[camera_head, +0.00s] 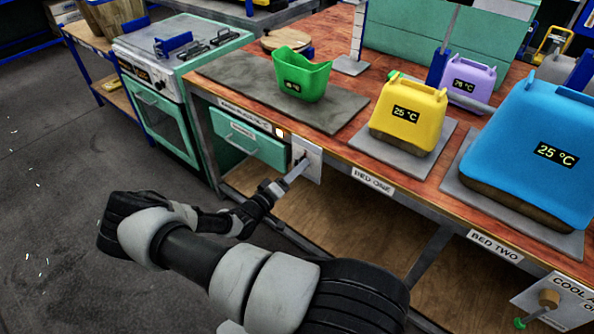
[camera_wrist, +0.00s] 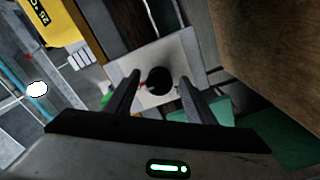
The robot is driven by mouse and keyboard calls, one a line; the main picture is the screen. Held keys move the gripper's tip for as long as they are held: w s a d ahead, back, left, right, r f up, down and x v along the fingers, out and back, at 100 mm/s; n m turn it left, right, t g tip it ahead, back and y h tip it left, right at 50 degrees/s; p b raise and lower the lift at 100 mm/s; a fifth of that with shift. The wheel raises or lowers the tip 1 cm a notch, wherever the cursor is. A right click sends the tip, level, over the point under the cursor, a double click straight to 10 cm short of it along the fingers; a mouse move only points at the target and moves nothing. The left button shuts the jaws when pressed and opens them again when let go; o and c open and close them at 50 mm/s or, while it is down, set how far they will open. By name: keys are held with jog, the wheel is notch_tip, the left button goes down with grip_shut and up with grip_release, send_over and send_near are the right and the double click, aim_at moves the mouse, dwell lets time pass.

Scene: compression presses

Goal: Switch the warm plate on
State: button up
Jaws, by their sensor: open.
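A pale switch panel (camera_head: 314,163) is fixed to the front edge of the workbench, right of a green drawer. In the wrist view the panel (camera_wrist: 188,58) carries a round black knob (camera_wrist: 159,80) with a small red mark at its left. My gripper (camera_head: 298,170) is at the panel; in the wrist view its two fingers (camera_wrist: 160,92) are open, one on each side of the knob. I cannot tell whether they touch it. Above lies a grey slab (camera_head: 240,85) with a green container (camera_head: 302,78).
A yellow press block (camera_head: 408,117), a blue one (camera_head: 535,150) and a purple one (camera_head: 470,80) stand on the bench. The drawer (camera_head: 248,142) is left of the panel. Another knob panel (camera_head: 560,300) is at lower right.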

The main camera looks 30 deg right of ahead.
jog(key=shift+a, duration=0.1)
jog(key=p+v, duration=0.1)
jog(key=v, duration=1.6)
jog(key=shift+s+a, duration=0.1)
